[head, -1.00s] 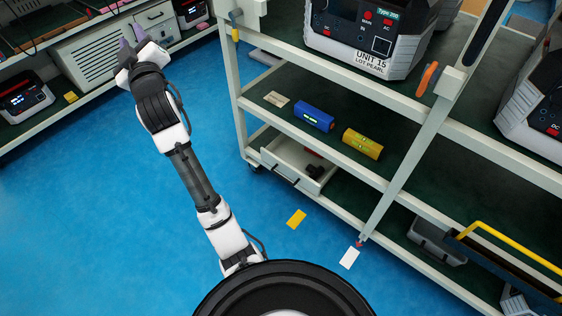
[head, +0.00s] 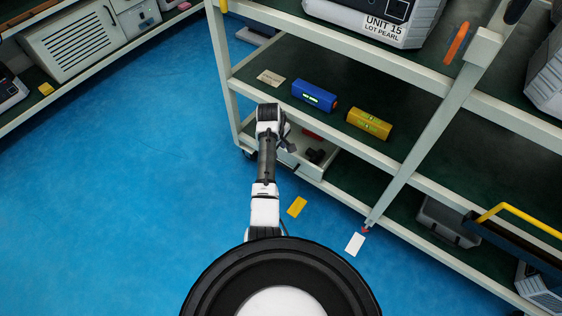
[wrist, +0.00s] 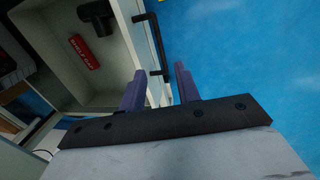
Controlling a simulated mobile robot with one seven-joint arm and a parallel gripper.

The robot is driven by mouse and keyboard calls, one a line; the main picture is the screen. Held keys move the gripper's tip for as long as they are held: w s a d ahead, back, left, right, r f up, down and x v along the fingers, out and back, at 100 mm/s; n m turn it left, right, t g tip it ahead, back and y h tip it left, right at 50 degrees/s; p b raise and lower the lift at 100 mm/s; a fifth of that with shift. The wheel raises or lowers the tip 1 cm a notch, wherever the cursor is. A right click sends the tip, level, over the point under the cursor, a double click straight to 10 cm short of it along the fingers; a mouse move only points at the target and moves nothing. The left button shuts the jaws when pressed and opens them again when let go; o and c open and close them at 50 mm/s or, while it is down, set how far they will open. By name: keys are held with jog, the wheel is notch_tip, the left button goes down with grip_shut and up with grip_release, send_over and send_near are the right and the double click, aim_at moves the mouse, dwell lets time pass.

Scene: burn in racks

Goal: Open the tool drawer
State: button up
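The tool drawer (head: 313,168) is a pale tray low in the rack, its inside showing from above. In the wrist view the drawer (wrist: 129,32) has a black bar handle (wrist: 157,45) on its front wall. A red item marked with text (wrist: 80,48) and a black tool (wrist: 97,18) lie inside. My gripper (wrist: 159,68) is open, its two purple fingers apart. The lower end of the handle shows between the fingertips; contact cannot be told. In the head view my arm hides the drawer's left part and most of the gripper.
A blue box (head: 314,96) and a yellow box (head: 369,123) sit on the shelf above the drawer. A slanted rack post (head: 430,130) stands to the right. A yellow card (head: 297,207) and a white card (head: 355,243) lie on the floor. Blue floor at left is clear.

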aim_at(282, 164)
jog(key=f+b, duration=0.1)
jog(key=f, duration=0.2)
jog(key=w+f, duration=0.1)
jog(key=f, duration=0.3)
jog(key=d+f+b, duration=0.1)
jog(key=f, duration=0.3)
jog(key=shift+w+d+b, duration=0.1)
jog(key=shift+w+b, duration=0.25)
jog(key=shift+w, duration=0.05)
grip_shut()
